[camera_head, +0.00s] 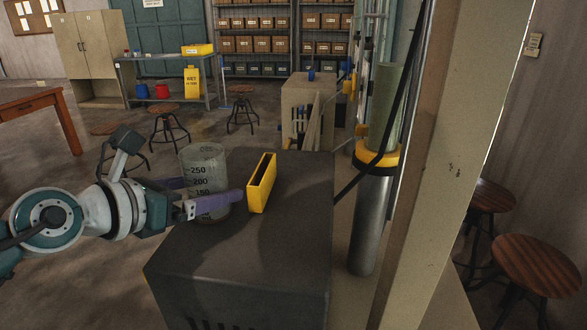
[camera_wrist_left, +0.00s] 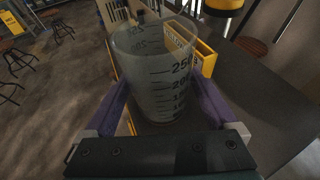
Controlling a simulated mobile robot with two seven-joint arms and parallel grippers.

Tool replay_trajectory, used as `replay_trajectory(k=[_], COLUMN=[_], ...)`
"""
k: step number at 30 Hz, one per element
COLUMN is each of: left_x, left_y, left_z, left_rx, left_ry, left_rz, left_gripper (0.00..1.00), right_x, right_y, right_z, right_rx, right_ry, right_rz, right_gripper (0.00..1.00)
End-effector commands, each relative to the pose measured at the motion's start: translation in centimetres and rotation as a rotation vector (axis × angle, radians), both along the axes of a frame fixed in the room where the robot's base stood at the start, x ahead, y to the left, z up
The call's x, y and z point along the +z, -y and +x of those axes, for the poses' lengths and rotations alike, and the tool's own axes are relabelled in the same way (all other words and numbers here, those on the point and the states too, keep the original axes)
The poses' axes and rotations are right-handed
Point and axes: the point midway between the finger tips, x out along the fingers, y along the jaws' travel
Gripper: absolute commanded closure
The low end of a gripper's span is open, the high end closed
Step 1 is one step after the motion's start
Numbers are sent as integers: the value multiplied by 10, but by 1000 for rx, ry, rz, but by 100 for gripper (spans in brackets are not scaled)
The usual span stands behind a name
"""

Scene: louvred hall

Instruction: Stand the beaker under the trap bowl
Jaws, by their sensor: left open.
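The beaker (camera_head: 204,160) is a clear, greyish cup with dark volume marks. It stands upright at the left edge of a dark cabinet top (camera_head: 285,250). My left gripper (camera_head: 210,198) reaches in from the left with its purple fingers on either side of the beaker's lower part. In the left wrist view the beaker (camera_wrist_left: 157,75) sits between the open fingers (camera_wrist_left: 162,100); whether they touch it is unclear. A steel cylinder (camera_head: 370,225) with a yellow collar and greenish clear tube stands right of the cabinet. I cannot tell which part is the trap bowl. My right gripper is not in view.
A narrow yellow open box (camera_head: 262,183) stands on the cabinet just right of the beaker and finger. A beige post (camera_head: 440,160) rises at the right, with stools (camera_head: 537,266) beyond it. The front and right of the cabinet top are clear.

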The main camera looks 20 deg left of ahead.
Motion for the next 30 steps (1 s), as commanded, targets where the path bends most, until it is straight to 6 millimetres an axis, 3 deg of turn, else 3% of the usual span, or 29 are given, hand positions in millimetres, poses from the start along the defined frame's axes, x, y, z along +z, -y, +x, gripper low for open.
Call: replay_trajectory(k=[8, 27, 30], left_x=[-1, 0, 0], left_y=[1, 0, 0], left_z=[3, 3, 3], left_rx=[0, 0, 0], left_ry=[0, 1, 1], left_rz=[0, 0, 0], left_gripper=[9, 81, 88], right_x=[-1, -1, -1], right_y=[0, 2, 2], right_z=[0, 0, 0], right_rx=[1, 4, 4], right_ry=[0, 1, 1], right_rz=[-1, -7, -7], right_gripper=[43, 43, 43])
